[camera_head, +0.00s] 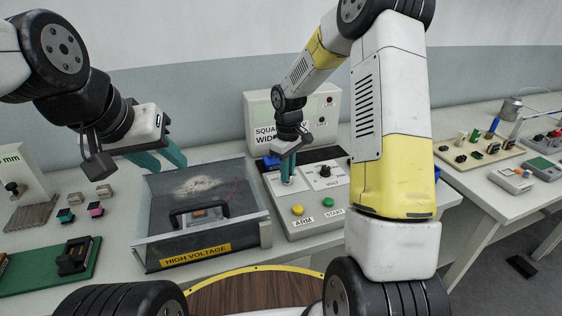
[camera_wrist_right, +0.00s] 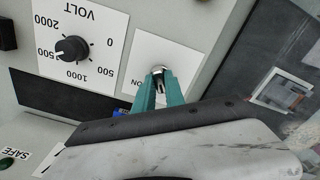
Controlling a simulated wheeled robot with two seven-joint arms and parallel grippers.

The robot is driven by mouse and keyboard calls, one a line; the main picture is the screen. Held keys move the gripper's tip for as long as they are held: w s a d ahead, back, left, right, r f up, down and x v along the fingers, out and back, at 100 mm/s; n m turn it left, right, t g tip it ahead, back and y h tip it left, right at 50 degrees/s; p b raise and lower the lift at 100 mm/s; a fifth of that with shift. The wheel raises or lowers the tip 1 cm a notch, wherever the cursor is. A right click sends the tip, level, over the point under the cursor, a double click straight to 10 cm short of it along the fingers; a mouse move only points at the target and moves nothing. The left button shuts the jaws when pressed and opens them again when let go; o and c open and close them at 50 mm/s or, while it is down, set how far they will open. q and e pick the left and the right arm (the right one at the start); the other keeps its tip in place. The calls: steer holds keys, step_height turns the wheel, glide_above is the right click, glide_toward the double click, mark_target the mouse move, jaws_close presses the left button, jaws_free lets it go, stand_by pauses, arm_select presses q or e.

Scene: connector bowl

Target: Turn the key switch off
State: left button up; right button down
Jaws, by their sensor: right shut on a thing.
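The key switch (camera_wrist_right: 159,71) is a small round metal switch on a white label plate on the control box; part of the word "ON" shows beside it. My right gripper (camera_wrist_right: 160,88) is shut on the key at the switch, its teal fingers pointing at the plate. In the head view my right gripper (camera_head: 287,168) reaches down onto the control box (camera_head: 318,222), and its fingers hide most of the key. My left gripper (camera_head: 168,158) hangs above the back left of the high-voltage case, its teal fingers apart, with nothing seen between them.
A volt knob (camera_wrist_right: 72,49) sits beside the key switch. A green board (camera_head: 40,275) lies far left.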

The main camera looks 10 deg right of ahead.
steer(key=shift+n, duration=1.2)
steer(key=c, duration=1.4)
jaws_free()
steer(key=shift+r, duration=3.95)
